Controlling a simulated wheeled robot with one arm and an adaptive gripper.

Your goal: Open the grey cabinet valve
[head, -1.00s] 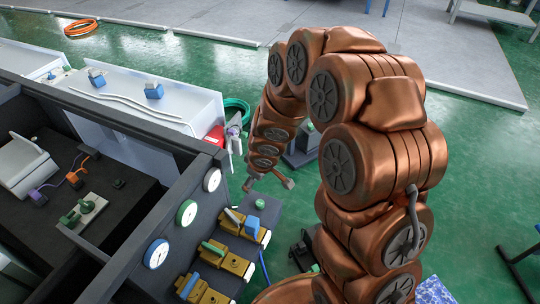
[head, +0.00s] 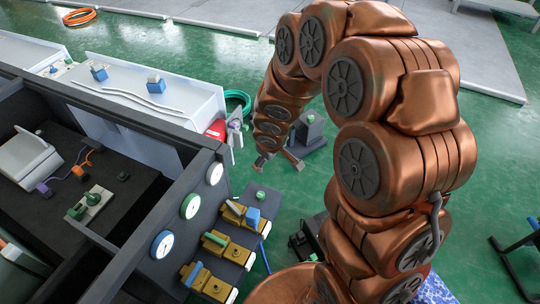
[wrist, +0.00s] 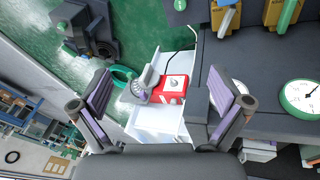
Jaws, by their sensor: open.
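A brass valve with a grey handle (head: 233,207) sits on the dark shelf beside the cabinet front, below the grey-rimmed gauge (head: 215,174). It seems to show at the top edge of the wrist view (wrist: 228,18), partly cut off. A green-handled valve (head: 215,239) and a blue-handled valve (head: 194,274) stand nearer. My gripper (head: 279,161) is in the air beyond the valves, apart from them. In the wrist view my gripper (wrist: 160,78) has its purple-padded fingers wide apart and empty. A red box (wrist: 174,89) and a grey part beside it show beyond the fingers.
The dark cabinet wall (head: 130,115) rises left of the valves. A white bench (head: 150,100) stands behind it, with a green hose coil (head: 237,101) by its end. A dark grey object (head: 308,132) stands on the floor behind my gripper. Green floor is open to the right.

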